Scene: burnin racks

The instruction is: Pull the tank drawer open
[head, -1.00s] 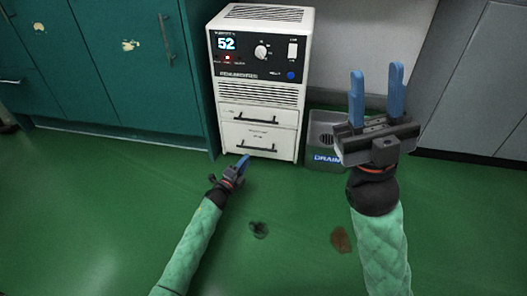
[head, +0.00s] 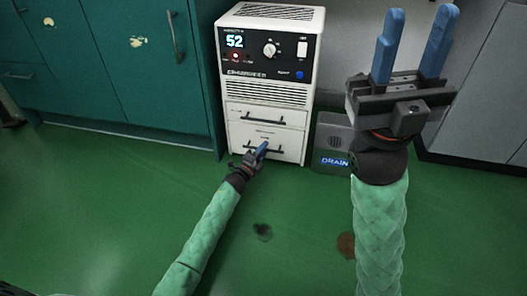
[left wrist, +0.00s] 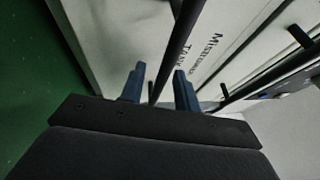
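The tank drawer (head: 291,145) is the lower white drawer of the dehumidifier cabinet (head: 268,68). It looks shut, with a dark bar handle (head: 275,151) across its front. My left gripper (head: 262,149) is at this handle. In the left wrist view the drawer front (left wrist: 120,35) carries the word TANK, and the handle bar (left wrist: 174,52) runs between the two blue fingers of my left gripper (left wrist: 156,85). The fingers stand apart with gaps beside the bar. My right gripper (head: 411,45) is raised, open and empty, at the right.
An upper drawer with its own handle (head: 264,118) sits above. A grey drain box (head: 333,143) stands right beside the cabinet. Green cupboards (head: 110,60) are on the left and a grey cabinet (head: 480,90) on the right. The green floor in front is clear apart from stains.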

